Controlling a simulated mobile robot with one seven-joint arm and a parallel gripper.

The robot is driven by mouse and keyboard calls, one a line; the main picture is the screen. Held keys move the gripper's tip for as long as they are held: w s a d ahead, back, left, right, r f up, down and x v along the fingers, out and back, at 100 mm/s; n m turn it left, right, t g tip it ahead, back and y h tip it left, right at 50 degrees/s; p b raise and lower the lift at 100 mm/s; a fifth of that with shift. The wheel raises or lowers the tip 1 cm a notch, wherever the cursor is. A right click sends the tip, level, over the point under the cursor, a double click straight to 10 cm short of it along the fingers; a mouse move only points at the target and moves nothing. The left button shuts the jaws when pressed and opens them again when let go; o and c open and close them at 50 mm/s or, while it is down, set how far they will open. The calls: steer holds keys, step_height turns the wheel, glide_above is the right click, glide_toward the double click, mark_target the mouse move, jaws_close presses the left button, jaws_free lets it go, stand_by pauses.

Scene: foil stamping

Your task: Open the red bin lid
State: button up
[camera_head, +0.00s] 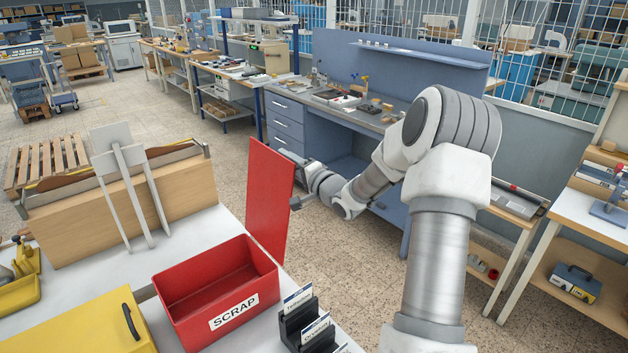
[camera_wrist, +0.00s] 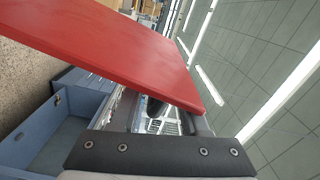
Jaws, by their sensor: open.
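The red bin (camera_head: 183,294) with a SCRAP label stands on the white table, its top open and its inside visible and empty. Its red lid (camera_head: 268,198) stands steeply upright on the right side of the bin. My gripper (camera_head: 299,181) is on the far right side of the lid, its fingertips close to the lid's right edge and partly hidden by it. In the wrist view the lid (camera_wrist: 120,50) slants across the upper left, in front of my open gripper (camera_wrist: 150,118). I cannot tell whether they touch.
A yellow box (camera_head: 75,325) with a black handle stands left of the bin. A black card holder (camera_head: 304,325) stands at its right front. A wooden board with a grey stand (camera_head: 128,170) is behind. A blue workbench (camera_head: 330,125) is beyond my arm.

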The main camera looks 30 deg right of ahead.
steer(key=s+d+b, duration=0.1)
steer(key=s+d, duration=0.1)
steer(key=s, duration=1.2)
steer(key=shift+s+d+b, duration=0.3)
steer(key=shift+s+d, duration=0.1)
